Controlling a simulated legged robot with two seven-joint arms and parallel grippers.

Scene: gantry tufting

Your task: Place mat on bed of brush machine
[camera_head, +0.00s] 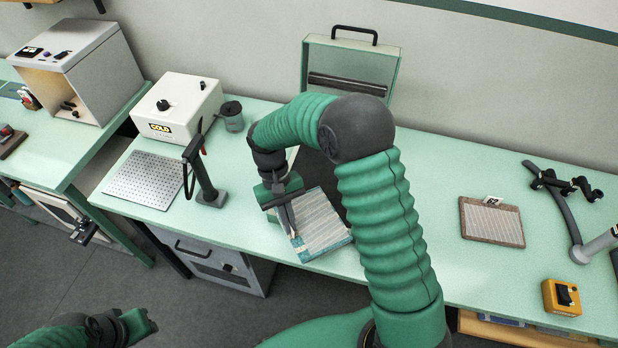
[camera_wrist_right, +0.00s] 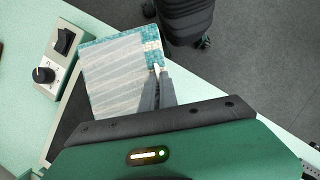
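The mat (camera_head: 322,236) is a flat patterned piece with pale stripes and teal edges. It lies near the front edge of the bench, partly over a dark flat bed (camera_head: 318,182). My right gripper (camera_head: 291,228) is at the mat's left edge in the head view. In the right wrist view the fingers (camera_wrist_right: 159,72) are close together on the edge of the mat (camera_wrist_right: 112,75), which seems pinched between them. Part of the dark bed (camera_wrist_right: 68,128) shows beside it. My right arm hides part of the bed. My left gripper (camera_head: 140,325) is low at left, away from the bench.
A raised lid with a handle (camera_head: 352,60) stands behind the bed. A white box (camera_head: 178,105), a perforated plate (camera_head: 145,178) and a black stand (camera_head: 207,180) are to the left. A brown-edged panel (camera_head: 491,222) and a yellow switch box (camera_head: 562,297) lie right. Bench between is clear.

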